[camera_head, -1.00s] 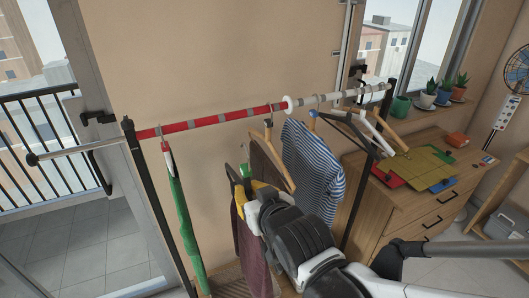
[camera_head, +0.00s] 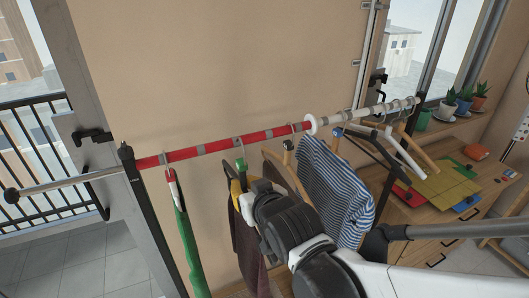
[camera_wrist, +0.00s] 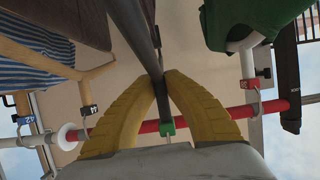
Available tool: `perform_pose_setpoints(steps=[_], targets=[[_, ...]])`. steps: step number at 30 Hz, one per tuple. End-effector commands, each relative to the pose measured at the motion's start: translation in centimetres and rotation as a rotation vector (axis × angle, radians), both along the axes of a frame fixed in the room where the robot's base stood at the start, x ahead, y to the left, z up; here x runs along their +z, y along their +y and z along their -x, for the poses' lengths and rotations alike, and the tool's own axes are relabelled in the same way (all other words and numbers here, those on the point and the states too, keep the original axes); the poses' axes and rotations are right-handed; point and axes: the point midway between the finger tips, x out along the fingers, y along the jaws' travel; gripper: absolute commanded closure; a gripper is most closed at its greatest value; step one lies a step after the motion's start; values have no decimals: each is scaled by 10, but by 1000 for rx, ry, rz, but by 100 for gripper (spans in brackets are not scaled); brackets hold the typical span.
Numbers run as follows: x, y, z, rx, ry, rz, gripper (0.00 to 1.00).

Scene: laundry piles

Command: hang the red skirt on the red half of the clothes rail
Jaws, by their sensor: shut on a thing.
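The clothes rail's red half (camera_head: 208,149) has grey bands and runs left of a white collar. My gripper's yellow fingers (camera_head: 237,190) are just below it, shut on a dark hanger (camera_wrist: 138,30) with a green piece (camera_head: 240,164) under its hook. A dark maroon garment (camera_head: 248,240), which I take for the red skirt, hangs below my gripper, partly hidden by my arm. The hook (camera_head: 238,143) meets the red half; I cannot tell whether it bears on the rail. In the wrist view, the red half (camera_wrist: 213,112) passes behind the fingers (camera_wrist: 160,82).
A green garment (camera_head: 188,250) hangs at the red half's left end. A brown garment on a wooden hanger (camera_head: 287,160) and a striped shirt (camera_head: 335,185) hang to the right. Empty hangers hang on the white half (camera_head: 360,114). A wooden dresser (camera_head: 410,225) stands at right.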

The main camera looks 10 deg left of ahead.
Motion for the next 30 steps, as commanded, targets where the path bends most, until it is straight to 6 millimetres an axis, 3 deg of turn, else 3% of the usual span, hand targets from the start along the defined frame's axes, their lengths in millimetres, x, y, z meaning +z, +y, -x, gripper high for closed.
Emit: perform_pose_setpoints(steps=[23,30], targets=[[0,33,-55,0,0,-1,100],[-18,34,-55,0,-1,-1,100]])
